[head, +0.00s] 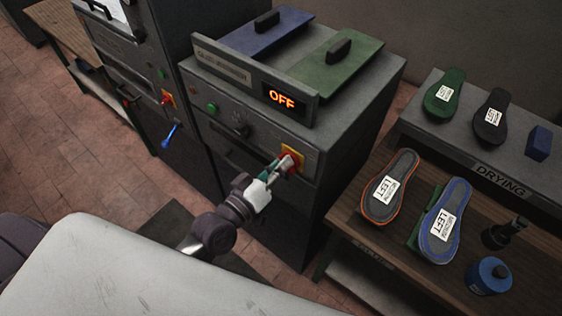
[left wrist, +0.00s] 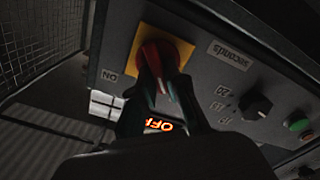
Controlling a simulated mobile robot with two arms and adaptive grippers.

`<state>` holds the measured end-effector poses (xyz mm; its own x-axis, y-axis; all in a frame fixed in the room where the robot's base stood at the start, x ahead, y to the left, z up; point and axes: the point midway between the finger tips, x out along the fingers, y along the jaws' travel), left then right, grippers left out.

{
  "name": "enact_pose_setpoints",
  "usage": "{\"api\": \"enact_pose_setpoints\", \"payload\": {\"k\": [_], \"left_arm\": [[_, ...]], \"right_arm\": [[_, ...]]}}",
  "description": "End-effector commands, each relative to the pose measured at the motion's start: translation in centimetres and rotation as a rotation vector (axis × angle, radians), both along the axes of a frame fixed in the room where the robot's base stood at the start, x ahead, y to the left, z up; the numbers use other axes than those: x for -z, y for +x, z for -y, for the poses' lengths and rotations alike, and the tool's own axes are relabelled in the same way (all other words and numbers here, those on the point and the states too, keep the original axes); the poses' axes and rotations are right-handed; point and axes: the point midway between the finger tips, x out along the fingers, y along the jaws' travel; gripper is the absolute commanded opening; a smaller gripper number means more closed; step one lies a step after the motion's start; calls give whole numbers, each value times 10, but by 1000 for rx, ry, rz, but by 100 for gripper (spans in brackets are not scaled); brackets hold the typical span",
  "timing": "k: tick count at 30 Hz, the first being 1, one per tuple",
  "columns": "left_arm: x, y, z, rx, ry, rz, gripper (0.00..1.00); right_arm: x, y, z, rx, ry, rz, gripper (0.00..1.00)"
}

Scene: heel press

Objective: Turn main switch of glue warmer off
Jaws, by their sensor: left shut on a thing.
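The glue warmer (head: 230,150) is a dark cabinet with a lit display (head: 281,96) reading OFF. Its main switch (head: 292,157) is a red knob on a yellow plate at the right of the front panel. My left gripper (head: 279,168) reaches the panel from below and is shut on the red knob. In the left wrist view, the left gripper's fingers (left wrist: 160,88) are on both sides of the red knob (left wrist: 163,55), beside an "ON" label. The fingers partly hide the knob. My right gripper is in neither view.
A green lid (head: 328,62) and a blue lid (head: 266,33) lie on top of the warmer. A green button (head: 211,107) and a black dial (head: 240,129) are on its panel. Another machine stands left, with its own red switch (head: 167,98). A wooden table (head: 350,228) with insoles stands right.

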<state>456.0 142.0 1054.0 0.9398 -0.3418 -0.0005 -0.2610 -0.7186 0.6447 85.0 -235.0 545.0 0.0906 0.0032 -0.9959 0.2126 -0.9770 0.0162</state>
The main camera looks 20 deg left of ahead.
Motion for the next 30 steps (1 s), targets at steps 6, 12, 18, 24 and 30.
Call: {"api": "enact_pose_setpoints", "payload": {"k": [6, 12, 18, 24, 30], "left_arm": [[-1, 1, -1, -1, -70, -22, 0], [0, 1, -1, -1, -95, -31, 0], [0, 1, -1, -1, -98, -32, 0], [-1, 1, -1, -2, -98, -32, 18], [0, 1, -1, -1, -96, -32, 39]], "right_arm": [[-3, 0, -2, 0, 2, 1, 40], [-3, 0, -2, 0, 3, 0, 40], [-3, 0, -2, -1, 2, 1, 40], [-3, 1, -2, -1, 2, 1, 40], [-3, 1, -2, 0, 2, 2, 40]]}}
